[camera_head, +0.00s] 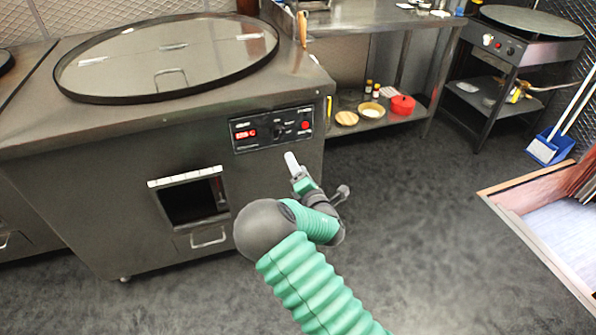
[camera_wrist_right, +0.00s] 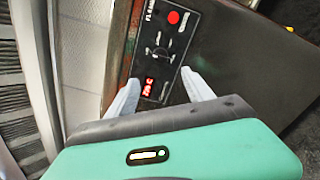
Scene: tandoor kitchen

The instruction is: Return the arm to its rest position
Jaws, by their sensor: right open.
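My right arm (camera_head: 312,285), green and grey, reaches up from the bottom of the head view. My right gripper (camera_head: 292,161) is in front of the steel tandoor (camera_head: 100,185), just below its black control panel (camera_head: 272,130). In the wrist view the right gripper (camera_wrist_right: 161,86) is open, with two pale fingers apart and nothing between them. The control panel (camera_wrist_right: 166,38) shows beyond the fingers, with a red button and a lit red display. My left gripper is not in view.
A round glass lid (camera_head: 165,60) lies on the tandoor top. The tandoor front has a dark square opening (camera_head: 193,201). A low shelf (camera_head: 350,127) holds a red pot (camera_head: 402,105) and bowls. A griddle stand (camera_head: 510,50) is at back right.

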